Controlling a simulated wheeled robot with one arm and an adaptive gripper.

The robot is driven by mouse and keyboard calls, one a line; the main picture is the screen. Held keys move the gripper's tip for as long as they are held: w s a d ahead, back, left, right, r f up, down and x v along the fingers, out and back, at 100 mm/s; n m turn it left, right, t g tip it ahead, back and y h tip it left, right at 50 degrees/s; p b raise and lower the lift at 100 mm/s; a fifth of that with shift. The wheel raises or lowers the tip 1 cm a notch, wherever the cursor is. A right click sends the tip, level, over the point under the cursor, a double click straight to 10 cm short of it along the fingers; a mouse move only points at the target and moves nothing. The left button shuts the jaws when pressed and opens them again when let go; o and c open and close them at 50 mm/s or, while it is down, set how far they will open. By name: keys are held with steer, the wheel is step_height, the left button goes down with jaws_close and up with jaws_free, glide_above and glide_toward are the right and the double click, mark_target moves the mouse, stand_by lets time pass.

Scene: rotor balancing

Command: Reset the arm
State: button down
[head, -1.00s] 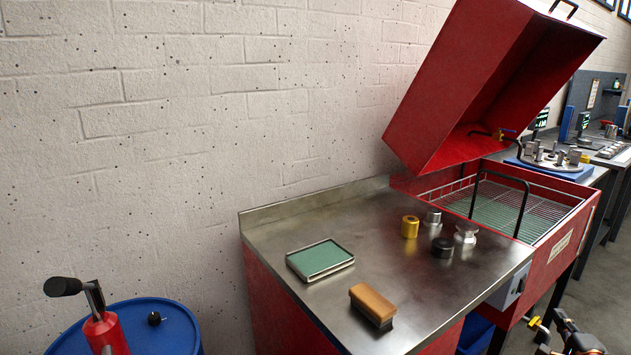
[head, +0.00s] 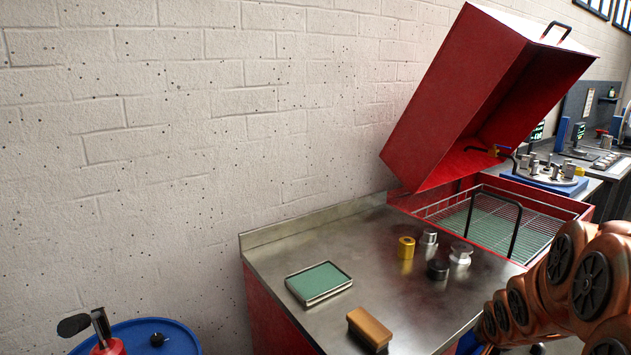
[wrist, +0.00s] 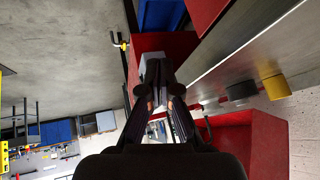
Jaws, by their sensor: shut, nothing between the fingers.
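My gripper (wrist: 160,98) shows in the wrist view with its dark fingers close together, shut and empty. It points toward the red washer's side and a grey box (wrist: 152,64) there, apart from the counter. My copper-coloured arm (head: 570,285) fills the lower right of the head view; the gripper itself is not visible there. The steel counter (head: 330,245) stands against the wall.
A red washer lid (head: 440,120) stands open over a wire basket (head: 485,225). The counter holds a green-topped tray (head: 319,282), a brush (head: 369,328), a brass cylinder (head: 406,248), a black cylinder (head: 437,269) and metal pieces. A blue drum (head: 165,338) stands at lower left.

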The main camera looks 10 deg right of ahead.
steer(key=s+a+r+n+g+y+p, duration=0.1)
steer(key=s+a+r+n+g, duration=0.1)
steer(key=s+a, duration=0.6)
steer(key=s+a+r+n+g+y+p, duration=0.1)
steer(key=s+a+r+n+g+p, duration=0.1)
steer(key=s+a, duration=0.6)
steer(key=s+a+r+n+g+y+p, duration=0.1)
steer(key=s+a+r+n+g, duration=0.3)
steer(key=s+a, duration=0.4)
steer(key=s+r+n, duration=0.1)
steer(key=s+n, duration=0.1)
steer(key=s, duration=0.2)
steer(key=shift+s+a+r, duration=0.3)
steer(key=shift+s, duration=0.05)
